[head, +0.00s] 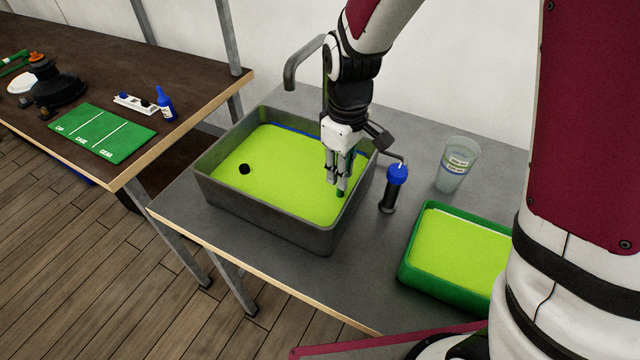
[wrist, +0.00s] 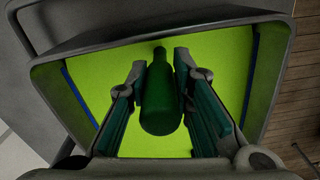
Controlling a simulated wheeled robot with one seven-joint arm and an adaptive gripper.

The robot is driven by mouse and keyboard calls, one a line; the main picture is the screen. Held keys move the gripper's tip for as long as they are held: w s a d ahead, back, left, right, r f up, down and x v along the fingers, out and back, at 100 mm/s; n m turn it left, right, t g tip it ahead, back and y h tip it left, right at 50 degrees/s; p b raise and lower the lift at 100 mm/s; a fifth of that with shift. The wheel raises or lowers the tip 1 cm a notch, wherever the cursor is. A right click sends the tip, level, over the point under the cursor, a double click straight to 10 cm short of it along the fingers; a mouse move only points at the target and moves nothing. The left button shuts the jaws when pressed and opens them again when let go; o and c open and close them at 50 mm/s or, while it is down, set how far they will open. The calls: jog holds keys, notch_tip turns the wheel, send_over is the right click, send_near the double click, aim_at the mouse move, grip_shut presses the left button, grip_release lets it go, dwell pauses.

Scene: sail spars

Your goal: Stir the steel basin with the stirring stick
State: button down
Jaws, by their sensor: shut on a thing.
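The steel basin (head: 335,240) is a grey rectangular tub on the grey table, with a flat lime-green surface inside. My gripper (head: 339,181) points down inside the basin's right part, near its right wall. It is shut on the dark green stirring stick (head: 341,193), whose lower end shows just below the fingers. In the wrist view the stick (wrist: 162,105) stands between both fingers, wide near the camera and narrower at the far end. Whether its tip touches the lime-green surface, I cannot tell.
A small black disc (head: 244,169) lies in the basin's left part. A tap (head: 301,68) rises behind. A brown table (head: 75,85) stands left.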

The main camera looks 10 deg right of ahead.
dwell(0.3)
jog(key=shift+w+a, duration=1.8)
jog(key=shift+a, duration=0.9)
jog(key=s+a+p, duration=0.2)
jog(key=s+a, duration=0.1)
jog(key=s, duration=0.2)
jog(key=shift+s+a, duration=0.15)
jog(key=shift+a, duration=0.05)
jog(key=shift+s, duration=0.1)
